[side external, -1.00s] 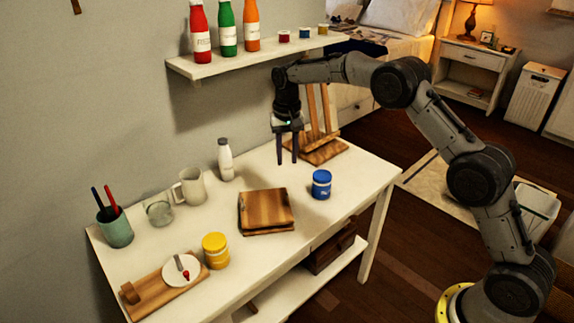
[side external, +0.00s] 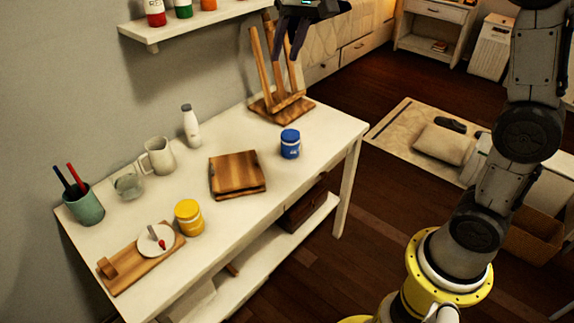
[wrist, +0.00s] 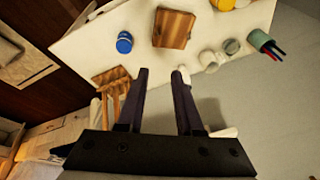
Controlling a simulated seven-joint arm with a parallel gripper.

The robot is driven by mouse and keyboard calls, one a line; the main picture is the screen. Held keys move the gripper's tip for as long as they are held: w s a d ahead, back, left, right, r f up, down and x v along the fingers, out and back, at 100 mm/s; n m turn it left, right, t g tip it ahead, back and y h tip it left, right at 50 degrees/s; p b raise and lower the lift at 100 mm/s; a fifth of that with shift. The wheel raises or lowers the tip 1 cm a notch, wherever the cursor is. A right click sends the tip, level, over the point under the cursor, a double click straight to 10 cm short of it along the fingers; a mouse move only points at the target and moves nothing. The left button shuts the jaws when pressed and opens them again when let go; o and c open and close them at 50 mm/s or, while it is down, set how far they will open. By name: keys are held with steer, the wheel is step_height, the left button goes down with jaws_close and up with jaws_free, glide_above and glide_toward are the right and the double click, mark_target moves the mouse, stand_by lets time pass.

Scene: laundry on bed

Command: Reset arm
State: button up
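My gripper (side external: 292,38) is at the top of the side view, raised above the table and in front of the wooden easel (side external: 280,98). In the wrist view my gripper (wrist: 162,72) has its two dark fingers apart with nothing between them. The arm is mostly out of the picture at the top; its lower links stand at the right.
The white table (side external: 320,130) carries a blue jar (side external: 290,144), wooden boards (side external: 237,174), a white bottle (side external: 190,125), a mug (side external: 160,156), a glass (side external: 129,185), a brush cup (side external: 84,205), a yellow jar (side external: 189,217) and a palette (side external: 157,240). A wall shelf (side external: 205,24) holds bottles.

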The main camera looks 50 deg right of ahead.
steer(key=s+r+n+t, duration=0.1)
steer(key=s+r, duration=0.2)
steer(key=s, duration=0.9)
steer(key=s+f+n, duration=0.4)
steer(key=s+f, duration=0.8)
steer(key=s, duration=0.3)
steer(key=shift+s+a+f+n+t, duration=0.15)
steer(key=shift+s+a+n+t, duration=0.15)
steer(key=shift+a+t, duration=0.1)
